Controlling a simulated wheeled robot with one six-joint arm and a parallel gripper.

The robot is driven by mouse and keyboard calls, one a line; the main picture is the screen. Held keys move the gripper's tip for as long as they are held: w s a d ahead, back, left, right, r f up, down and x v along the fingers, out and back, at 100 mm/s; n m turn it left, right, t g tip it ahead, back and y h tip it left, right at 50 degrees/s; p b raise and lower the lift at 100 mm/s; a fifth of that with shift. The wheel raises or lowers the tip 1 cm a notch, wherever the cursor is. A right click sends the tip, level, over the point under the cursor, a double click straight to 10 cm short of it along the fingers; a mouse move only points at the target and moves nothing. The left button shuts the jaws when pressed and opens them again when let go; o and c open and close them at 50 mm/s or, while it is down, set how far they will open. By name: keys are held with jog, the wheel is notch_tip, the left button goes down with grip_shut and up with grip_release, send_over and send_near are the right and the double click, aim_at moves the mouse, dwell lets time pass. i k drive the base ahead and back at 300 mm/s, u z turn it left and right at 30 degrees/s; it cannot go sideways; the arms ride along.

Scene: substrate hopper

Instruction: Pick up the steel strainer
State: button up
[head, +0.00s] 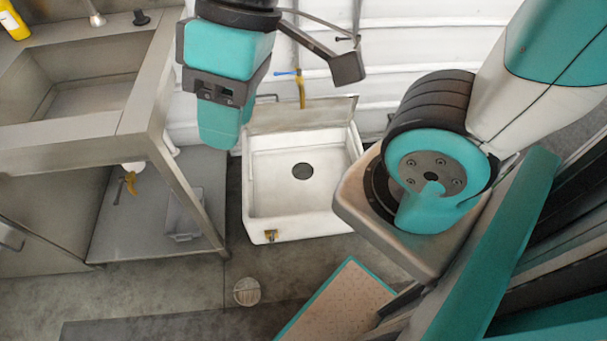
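A small round, pale disc (247,291) with a faint lined top lies on the floor, in front of the white basin and a little to the left. It is likely the steel strainer, but it is too small to be sure. My gripper (220,125) hangs in the upper middle of the head view, over the gap between the steel sink unit and the basin. It is well above the floor and apart from the disc. Its fingers are seen from one side, so any opening between them is hidden.
A dark mat (150,329) lies in front.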

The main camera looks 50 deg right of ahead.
aim_at(248, 292)
jog(key=z, duration=0.25)
jog(key=k, duration=0.85)
jog(key=u, duration=0.45)
